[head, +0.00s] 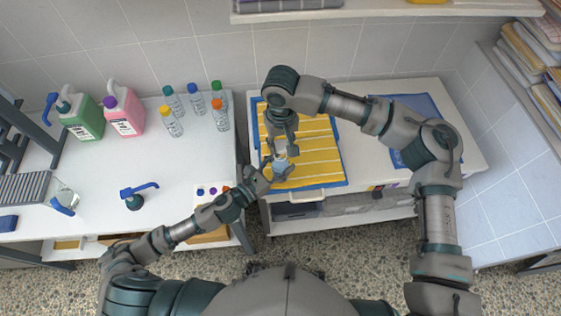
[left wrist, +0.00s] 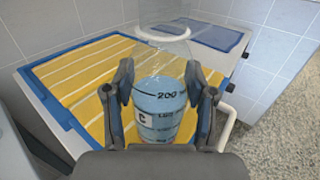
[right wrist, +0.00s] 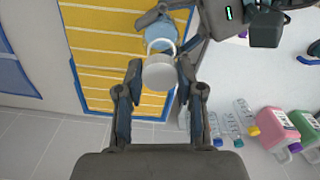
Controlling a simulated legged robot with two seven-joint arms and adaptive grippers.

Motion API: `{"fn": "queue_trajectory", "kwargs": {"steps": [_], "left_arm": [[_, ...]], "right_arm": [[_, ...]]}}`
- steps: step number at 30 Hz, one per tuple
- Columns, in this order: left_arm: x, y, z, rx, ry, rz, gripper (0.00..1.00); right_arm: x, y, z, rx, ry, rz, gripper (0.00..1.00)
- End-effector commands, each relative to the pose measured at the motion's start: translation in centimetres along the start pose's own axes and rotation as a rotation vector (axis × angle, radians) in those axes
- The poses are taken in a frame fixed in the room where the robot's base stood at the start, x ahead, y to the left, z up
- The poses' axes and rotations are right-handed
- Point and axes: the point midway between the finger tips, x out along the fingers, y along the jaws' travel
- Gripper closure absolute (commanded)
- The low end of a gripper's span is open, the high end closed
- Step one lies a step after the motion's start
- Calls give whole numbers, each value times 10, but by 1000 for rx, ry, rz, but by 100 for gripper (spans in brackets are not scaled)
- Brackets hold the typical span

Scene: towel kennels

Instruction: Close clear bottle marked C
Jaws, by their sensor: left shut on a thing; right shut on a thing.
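The clear bottle marked C (left wrist: 160,112), with blue liquid inside, stands upright over the yellow striped towel. It also shows in the head view (head: 281,170). My left gripper (left wrist: 163,92) is shut around its body from the side; it also shows in the head view (head: 272,167). In the left wrist view, the white neck ring (left wrist: 165,34) has no cap on it. My right gripper (right wrist: 157,75) is shut on a white cap (right wrist: 160,74) above the bottle's mouth. The cap appears apart from the bottle, though the exact gap is hard to tell.
The yellow towel (head: 318,152) lies on a blue-edged mat on the right-hand table. A shelf hangs above.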

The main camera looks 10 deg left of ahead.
Motion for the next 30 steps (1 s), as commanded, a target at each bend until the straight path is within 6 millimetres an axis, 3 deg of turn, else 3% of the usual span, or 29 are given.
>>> {"fn": "queue_trajectory", "kwargs": {"steps": [23, 30], "left_arm": [[0, 0, 0, 0, -1, 0, 96], [0, 0, 0, 0, -1, 0, 96]], "right_arm": [[0, -1, 1, 0, 3, -1, 73], [8, -1, 2, 1, 0, -2, 73]]}}
